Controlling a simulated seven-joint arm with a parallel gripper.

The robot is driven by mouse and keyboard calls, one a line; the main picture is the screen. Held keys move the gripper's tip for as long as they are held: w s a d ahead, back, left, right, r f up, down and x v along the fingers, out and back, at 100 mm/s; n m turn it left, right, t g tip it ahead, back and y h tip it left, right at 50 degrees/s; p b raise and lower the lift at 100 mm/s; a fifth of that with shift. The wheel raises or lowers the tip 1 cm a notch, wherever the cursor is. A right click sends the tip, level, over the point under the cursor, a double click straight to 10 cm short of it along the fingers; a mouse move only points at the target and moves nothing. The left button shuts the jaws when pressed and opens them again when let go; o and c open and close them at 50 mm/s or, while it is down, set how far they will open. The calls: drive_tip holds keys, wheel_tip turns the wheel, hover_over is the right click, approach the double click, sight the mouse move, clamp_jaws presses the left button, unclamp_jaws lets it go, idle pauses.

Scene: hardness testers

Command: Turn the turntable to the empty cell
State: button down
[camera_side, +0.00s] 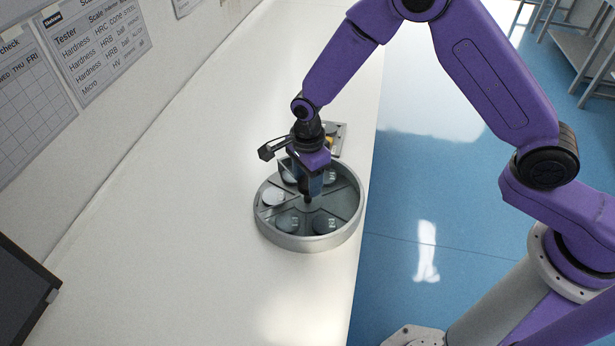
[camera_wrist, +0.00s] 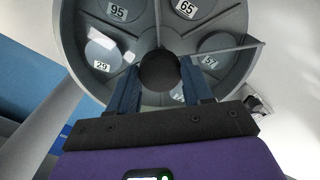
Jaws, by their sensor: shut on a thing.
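The round grey turntable (camera_side: 310,242) sits on the white bench near its right edge, divided into wedge cells by thin walls. Its cells hold round discs. In the wrist view (camera_wrist: 72,62) number labels show, among them disc 95 (camera_wrist: 117,12), disc 65 (camera_wrist: 187,8), disc 29 (camera_wrist: 101,66) and disc 57 (camera_wrist: 208,62). Another disc is partly hidden by a finger. In the side view the right-hand cell (camera_side: 347,192) looks bare. My gripper (camera_wrist: 160,82) points down at the centre, its fingers shut on the dark round knob (camera_wrist: 159,68). In the side view my gripper (camera_side: 308,194) hides part of the turntable.
A small grey plate (camera_side: 341,134) with a yellow part stands just behind the turntable, partly hidden by my arm. A dark screen (camera_side: 22,295) is at the lower left. The bench (camera_side: 185,220) left of the turntable is clear. Blue floor (camera_side: 400,220) lies beyond its right edge.

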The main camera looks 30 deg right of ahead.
drive_tip(key=shift+m, duration=6.2)
drive_tip(key=shift+c, duration=2.4)
unclamp_jaws()
wheel_tip(320, 180, up, 18)
drive_tip(key=shift+f, duration=0.25)
